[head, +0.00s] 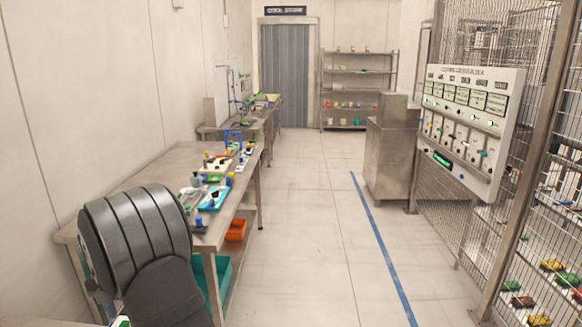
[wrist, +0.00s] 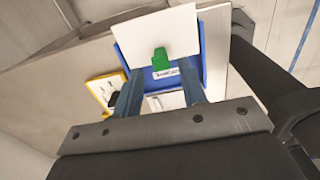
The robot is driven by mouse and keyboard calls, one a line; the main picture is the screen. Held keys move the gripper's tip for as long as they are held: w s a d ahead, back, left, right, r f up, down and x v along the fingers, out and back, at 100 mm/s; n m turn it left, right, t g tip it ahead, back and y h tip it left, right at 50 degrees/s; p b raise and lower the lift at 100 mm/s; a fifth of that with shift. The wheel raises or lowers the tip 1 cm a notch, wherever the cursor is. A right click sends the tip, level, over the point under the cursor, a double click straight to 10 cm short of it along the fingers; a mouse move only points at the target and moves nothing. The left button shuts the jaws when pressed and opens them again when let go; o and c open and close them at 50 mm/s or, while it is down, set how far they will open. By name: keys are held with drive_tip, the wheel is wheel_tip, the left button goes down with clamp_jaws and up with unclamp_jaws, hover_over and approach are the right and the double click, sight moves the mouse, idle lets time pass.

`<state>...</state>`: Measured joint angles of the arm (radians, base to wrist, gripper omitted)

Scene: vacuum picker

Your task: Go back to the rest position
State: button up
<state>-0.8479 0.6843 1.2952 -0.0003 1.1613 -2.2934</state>
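My gripper (wrist: 160,68) shows in the wrist view with its two blue-grey fingers spread apart and nothing touching them on the inside. Beyond the fingertips are a green piece (wrist: 161,61) and a white flat panel (wrist: 155,32). They appear over a blue tray (wrist: 215,50) with a label; I cannot tell whether the green piece touches the tray. In the head view my dark arm fills the lower left and my fingers are hidden.
A long workbench (head: 150,180) along the left wall holds several small tools and trays. An orange bin (head: 236,230) sits under it. The floor aisle (head: 310,220) is clear. A control panel (head: 465,125) and mesh fence stand at the right. A yellow-edged board (wrist: 105,85) lies beside the tray.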

wheel_tip(320, 180, down, 4)
drive_tip(key=shift+r, duration=0.1)
drive_tip(key=s, duration=0.8)
drive_tip(key=shift+s, duration=0.15)
wheel_tip(320, 180, up, 16)
drive_tip(key=w+m, duration=0.1)
drive_tip(key=m, duration=0.8)
drive_tip(key=shift+w+r, duration=0.25)
